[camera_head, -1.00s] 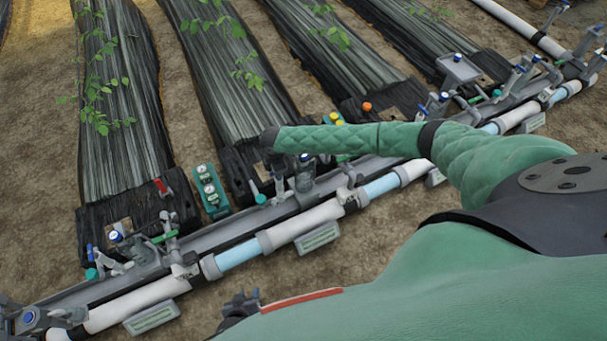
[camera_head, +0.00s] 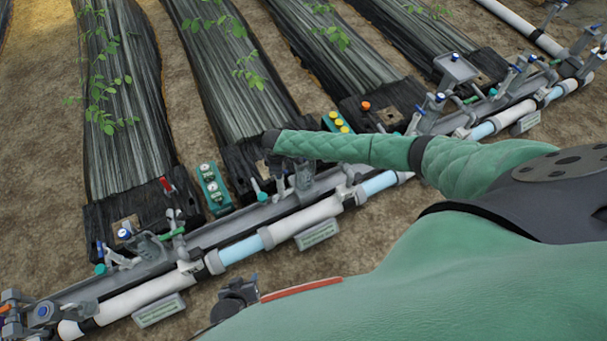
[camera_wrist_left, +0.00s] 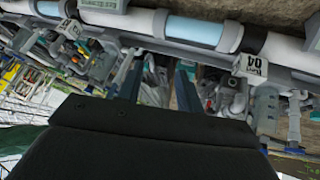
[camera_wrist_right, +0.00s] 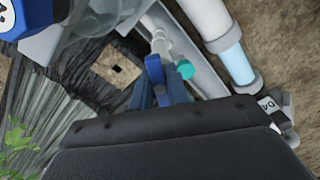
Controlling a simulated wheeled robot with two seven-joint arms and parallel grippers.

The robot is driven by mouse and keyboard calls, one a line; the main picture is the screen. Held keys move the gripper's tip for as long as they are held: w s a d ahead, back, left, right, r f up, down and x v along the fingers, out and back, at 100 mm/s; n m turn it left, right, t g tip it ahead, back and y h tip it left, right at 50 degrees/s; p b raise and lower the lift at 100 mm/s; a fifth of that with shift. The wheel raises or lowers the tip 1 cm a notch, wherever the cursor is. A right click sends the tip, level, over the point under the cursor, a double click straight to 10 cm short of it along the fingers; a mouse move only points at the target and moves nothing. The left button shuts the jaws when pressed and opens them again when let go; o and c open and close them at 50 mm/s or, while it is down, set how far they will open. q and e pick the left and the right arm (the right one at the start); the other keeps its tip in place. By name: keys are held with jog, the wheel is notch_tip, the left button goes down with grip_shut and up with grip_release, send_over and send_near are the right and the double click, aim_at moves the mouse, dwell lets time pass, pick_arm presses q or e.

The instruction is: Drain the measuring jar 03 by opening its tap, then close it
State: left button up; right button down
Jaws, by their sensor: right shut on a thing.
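The grey measuring jar (camera_head: 305,174), which I take as jar 03, stands on the skid just below my right forearm in the head view. My right gripper (camera_wrist_right: 159,97) is shut on a blue tap handle (camera_wrist_right: 153,69) beside a teal cap (camera_wrist_right: 185,69). In the head view that gripper is hidden by the forearm, while the teal cap (camera_head: 262,197) shows. My left gripper (camera_head: 240,288) is a small dark shape on the near side of the pipe. In the left wrist view its fingers (camera_wrist_left: 157,84) are apart and empty, facing the skid; a label 04 (camera_wrist_left: 250,64) appears upside down there.
A white pipe with light-blue sections (camera_head: 240,250) runs along the skid's near side. Another tap station (camera_head: 150,245) stands to the left. A teal gauge box (camera_head: 213,190) sits between the stations. Black-covered plant beds (camera_head: 125,150) lie behind. Bare soil is free in front.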

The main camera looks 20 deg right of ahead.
jog(key=shift+s+m+p, duration=0.15)
jog(key=shift+m+p, duration=0.45)
jog(key=shift+m, duration=0.1)
jog(key=shift+m+p, duration=1.25)
jog(key=shift+m, duration=0.05)
pick_arm(q)
notch_tip(320, 180, up, 22)
jog(key=a+g+p, duration=0.1)
jog(key=g+p, duration=0.1)
pick_arm(e)
jog(key=shift+m, duration=1.4)
jog(key=m+p, duration=0.2)
jog(key=shift+m+p, duration=0.4)
jog(key=shift+d+m+p, duration=0.1)
jog(key=shift+m+p, duration=0.25)
jog(key=shift+m, duration=0.15)
jog(key=shift+m+p, duration=0.4)
jog(key=shift+m, duration=0.3)
jog(key=shift+f, duration=0.1)
jog(key=c, duration=1.3)
grip_release()
pick_arm(q)
jog(key=s+a+r+g+y, duration=0.2)
jog(key=s+a+r, duration=0.1)
jog(key=a+r, duration=0.3)
jog(key=shift+w+v, duration=0.25)
jog(key=shift+v, duration=0.9)
